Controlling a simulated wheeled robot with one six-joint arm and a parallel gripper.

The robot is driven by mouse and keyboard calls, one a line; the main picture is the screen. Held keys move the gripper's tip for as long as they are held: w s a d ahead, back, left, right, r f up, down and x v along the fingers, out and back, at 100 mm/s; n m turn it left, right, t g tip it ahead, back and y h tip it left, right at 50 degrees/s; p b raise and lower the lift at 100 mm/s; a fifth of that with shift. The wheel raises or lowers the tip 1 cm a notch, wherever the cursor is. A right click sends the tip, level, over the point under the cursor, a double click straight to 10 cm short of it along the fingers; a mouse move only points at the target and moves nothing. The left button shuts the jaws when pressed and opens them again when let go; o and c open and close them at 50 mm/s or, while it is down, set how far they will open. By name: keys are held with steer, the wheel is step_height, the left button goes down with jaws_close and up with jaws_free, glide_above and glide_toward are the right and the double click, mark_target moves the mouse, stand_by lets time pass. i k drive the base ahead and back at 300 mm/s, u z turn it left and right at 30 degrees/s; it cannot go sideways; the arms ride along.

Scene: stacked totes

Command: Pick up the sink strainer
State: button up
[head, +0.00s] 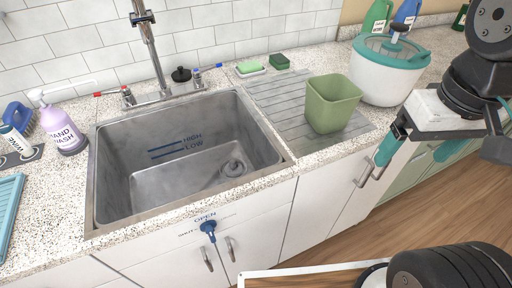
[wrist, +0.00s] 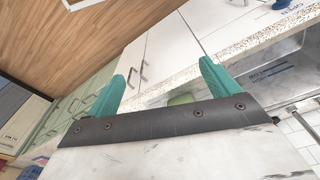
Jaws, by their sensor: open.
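A small round black piece with a knob on top (head: 181,75) stands on the counter behind the sink, between the faucet and the blue-handled tap; it looks like the sink strainer. The grey sink (head: 130,170) has a round drain (head: 234,168) in its floor, at the right. My gripper (head: 411,160) is open and empty, in front of the counter at the right, well apart from the black piece. Its two teal fingers also show in the wrist view (wrist: 162,72), spread apart with nothing between them. The black piece is not visible in the wrist view.
The tall faucet (head: 150,50) and red-handled tap (head: 112,93) stand near the black piece. A green bin (head: 332,104) and white teal-lidded bucket (head: 385,75) stand right of the sink. A hand-wash bottle (head: 65,130) is at left.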

mark_target(232, 169)
steer(key=u, duration=0.05)
steer(key=k, duration=0.55)
steer(key=u, duration=0.25)
steer(key=i, duration=1)
steer(key=u, duration=0.4)
